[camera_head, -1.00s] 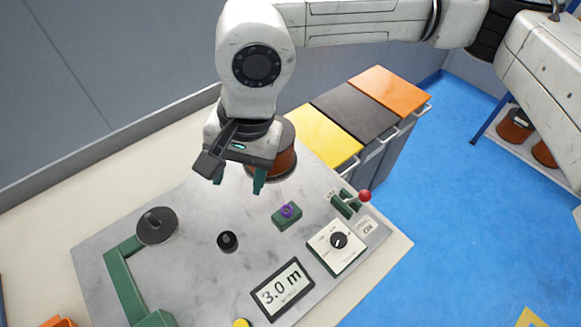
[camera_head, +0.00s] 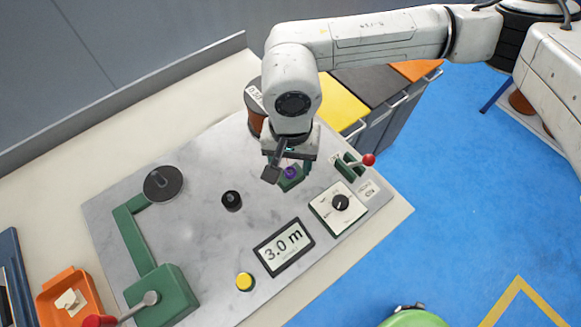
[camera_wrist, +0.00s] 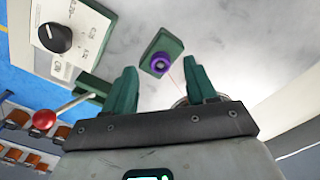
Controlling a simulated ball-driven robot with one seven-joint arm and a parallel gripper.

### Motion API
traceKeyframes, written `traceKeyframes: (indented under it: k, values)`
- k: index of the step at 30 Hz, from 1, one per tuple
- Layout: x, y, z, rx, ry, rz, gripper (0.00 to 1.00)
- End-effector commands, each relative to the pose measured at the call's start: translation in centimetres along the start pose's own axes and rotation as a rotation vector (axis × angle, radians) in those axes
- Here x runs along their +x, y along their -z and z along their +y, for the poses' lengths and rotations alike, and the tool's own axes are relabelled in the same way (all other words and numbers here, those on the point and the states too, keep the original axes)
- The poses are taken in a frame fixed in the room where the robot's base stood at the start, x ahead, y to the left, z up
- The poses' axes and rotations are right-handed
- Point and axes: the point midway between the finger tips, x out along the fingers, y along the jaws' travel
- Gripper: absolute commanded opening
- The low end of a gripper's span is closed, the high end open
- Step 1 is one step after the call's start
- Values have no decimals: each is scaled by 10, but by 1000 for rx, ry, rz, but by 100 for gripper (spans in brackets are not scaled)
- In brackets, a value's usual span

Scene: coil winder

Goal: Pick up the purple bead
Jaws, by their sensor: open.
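The purple bead (camera_head: 290,172) sits on a small green block on the grey machine plate. In the wrist view the purple bead (camera_wrist: 161,64) is a ring on the green block (camera_wrist: 160,52), with a thin reddish thread running from it. My gripper (camera_head: 290,170) is above the block in the head view and partly covers it. In the wrist view my gripper (camera_wrist: 160,82) is open, with its two green fingers apart. The bead shows beyond the fingertips, between them in the picture and nearer the left finger. Nothing is held.
A red-knobbed lever (camera_head: 368,160) and a dial panel (camera_head: 338,208) stand right of the block. A black knob (camera_head: 232,200), a display (camera_head: 284,247) and a yellow button (camera_head: 244,281) are on the plate (camera_head: 205,235). A copper spool (camera_head: 255,122) stands behind my gripper.

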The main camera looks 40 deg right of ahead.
Motion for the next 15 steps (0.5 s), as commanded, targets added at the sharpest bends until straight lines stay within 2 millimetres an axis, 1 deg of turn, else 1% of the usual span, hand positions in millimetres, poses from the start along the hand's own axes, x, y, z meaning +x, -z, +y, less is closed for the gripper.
traceKeyframes:
  k: [1, 4, 7, 12, 13, 15]
  values:
    - [6, 0, 0, 2, 1, -3, 57]
    - [16, 0, -1, 2, 2, -2, 57]
    - [19, 0, 0, 2, 1, 0, 57]
    - [19, 1, 0, 1, 1, 1, 57]
    - [19, 1, 0, 1, 1, 1, 56]
    - [19, 0, 0, 1, 1, 1, 49]
